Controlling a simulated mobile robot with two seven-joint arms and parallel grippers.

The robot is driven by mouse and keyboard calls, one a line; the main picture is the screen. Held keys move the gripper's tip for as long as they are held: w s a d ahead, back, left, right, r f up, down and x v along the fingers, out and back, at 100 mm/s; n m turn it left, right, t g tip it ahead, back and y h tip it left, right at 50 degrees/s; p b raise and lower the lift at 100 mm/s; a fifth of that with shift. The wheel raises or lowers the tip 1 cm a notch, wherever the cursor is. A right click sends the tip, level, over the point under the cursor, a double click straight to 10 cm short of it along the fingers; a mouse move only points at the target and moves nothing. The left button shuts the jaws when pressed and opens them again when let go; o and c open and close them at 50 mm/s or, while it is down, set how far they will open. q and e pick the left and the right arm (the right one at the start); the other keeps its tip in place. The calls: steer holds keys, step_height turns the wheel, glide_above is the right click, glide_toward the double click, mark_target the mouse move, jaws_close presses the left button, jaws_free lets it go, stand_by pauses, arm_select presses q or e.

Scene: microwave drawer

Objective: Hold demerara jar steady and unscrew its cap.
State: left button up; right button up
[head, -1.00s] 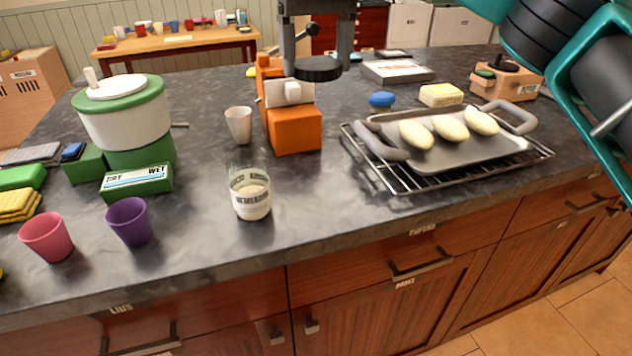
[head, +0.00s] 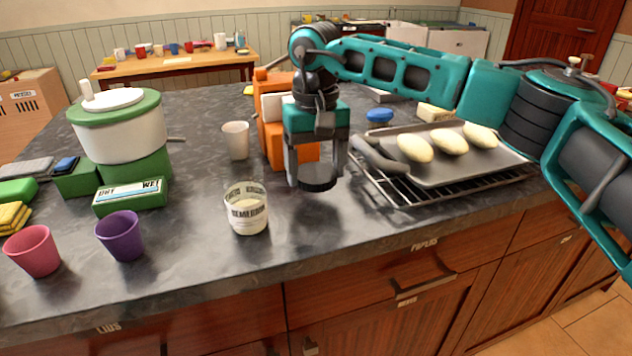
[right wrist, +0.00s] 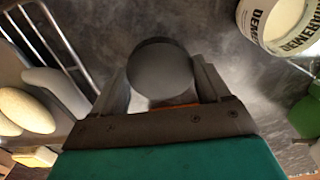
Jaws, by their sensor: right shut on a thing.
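The demerara jar (head: 246,210) is a clear, labelled jar with pale contents. It stands upright and open-topped near the counter's front edge; it also shows in the right wrist view (right wrist: 284,26). My right gripper (head: 318,172) is shut on the dark round cap (head: 319,181), which is off the jar. The cap is to the right of the jar, low over the counter; I cannot tell whether it touches the surface. In the right wrist view the cap (right wrist: 160,70) sits between the two fingers. My left gripper is not in view.
An orange block-like stand (head: 279,142) and a white cup (head: 236,140) are behind the jar. A tray with pale loaves (head: 443,175) on a wire rack lies to the right. Purple (head: 121,236) and pink (head: 33,250) cups stand left. Counter around the jar is bare.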

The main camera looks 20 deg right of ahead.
mark_target(316, 172)
steer(key=shift+f, duration=1.6)
steer(key=shift+f, duration=0.1)
steer(key=shift+f, duration=0.15)
steer(key=o, duration=1.1)
step_height(316, 172, up, 12)
steer(key=shift+r+p, duration=0.25)
steer(key=shift+p, duration=0.3)
